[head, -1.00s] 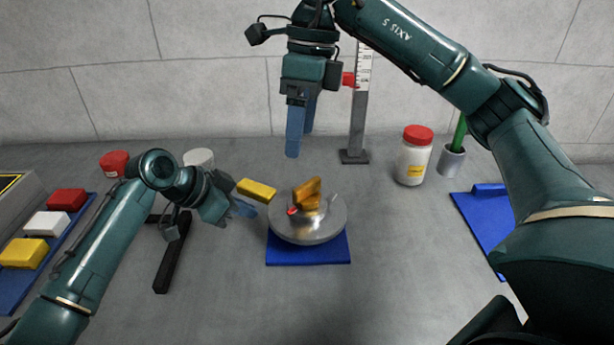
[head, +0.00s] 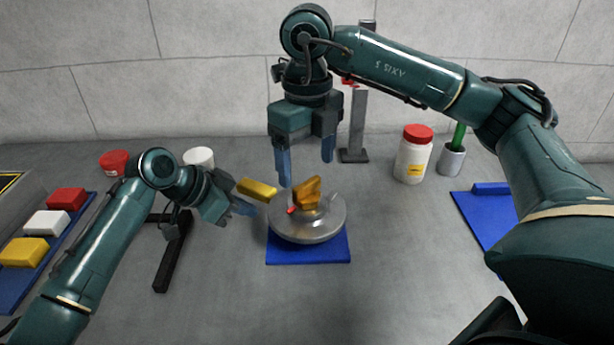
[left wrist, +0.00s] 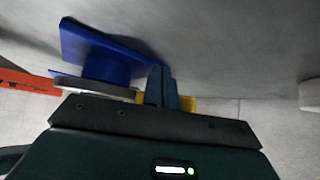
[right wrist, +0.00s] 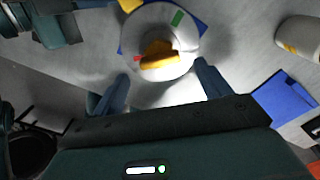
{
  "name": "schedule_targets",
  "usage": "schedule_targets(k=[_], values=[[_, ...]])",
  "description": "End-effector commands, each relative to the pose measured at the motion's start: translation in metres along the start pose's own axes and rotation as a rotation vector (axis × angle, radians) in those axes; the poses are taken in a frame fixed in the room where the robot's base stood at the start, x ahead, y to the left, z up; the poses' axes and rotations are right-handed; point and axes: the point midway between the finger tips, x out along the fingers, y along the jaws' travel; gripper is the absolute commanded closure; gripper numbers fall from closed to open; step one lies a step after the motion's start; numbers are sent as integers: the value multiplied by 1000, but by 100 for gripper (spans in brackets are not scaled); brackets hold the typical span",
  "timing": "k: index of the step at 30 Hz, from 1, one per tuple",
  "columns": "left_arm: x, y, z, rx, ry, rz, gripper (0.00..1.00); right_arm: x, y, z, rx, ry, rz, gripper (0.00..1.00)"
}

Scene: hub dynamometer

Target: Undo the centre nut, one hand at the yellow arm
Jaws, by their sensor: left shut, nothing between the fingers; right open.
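The centre nut (head: 307,192) is a gold winged piece on top of a round silver hub (head: 325,226); it also shows in the right wrist view (right wrist: 160,57). The yellow arm (head: 257,189) sticks out at the hub's upper left; a yellow piece shows behind the fingers in the left wrist view (left wrist: 188,103). My left gripper (head: 244,208) is shut and empty, beside the yellow arm on its near side; whether they touch is unclear. My right gripper (head: 306,172) is open, pointing down above the nut, its fingers either side and apart from it.
The hub stands on a blue base (head: 308,255). Behind are a grey post (head: 356,125), a red-lidded jar (head: 413,158) and a cup (head: 452,160). Coloured blocks lie on a blue tray (head: 72,228) at left. A blue tray (head: 478,217) lies at right. The bench front is clear.

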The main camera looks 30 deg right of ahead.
Motion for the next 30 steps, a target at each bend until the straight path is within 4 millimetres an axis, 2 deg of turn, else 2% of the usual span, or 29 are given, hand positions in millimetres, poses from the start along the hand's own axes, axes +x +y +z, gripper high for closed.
schedule_targets(k=[3, 7, 19, 30], values=[[0, 0, 0, 0, 0, 0, 100, 20, 0, -1, 0, 4, 0, 24], [0, 0, 0, 0, 0, 0, 100, 33, 0, 0, 0, 0, 0, 24], [0, 0, 0, 0, 0, 0, 100, 40, 0, 0, -1, 0, 0, 24], [0, 0, 0, 0, 0, 0, 100, 40, 0, 0, -1, 0, 0, 55]])
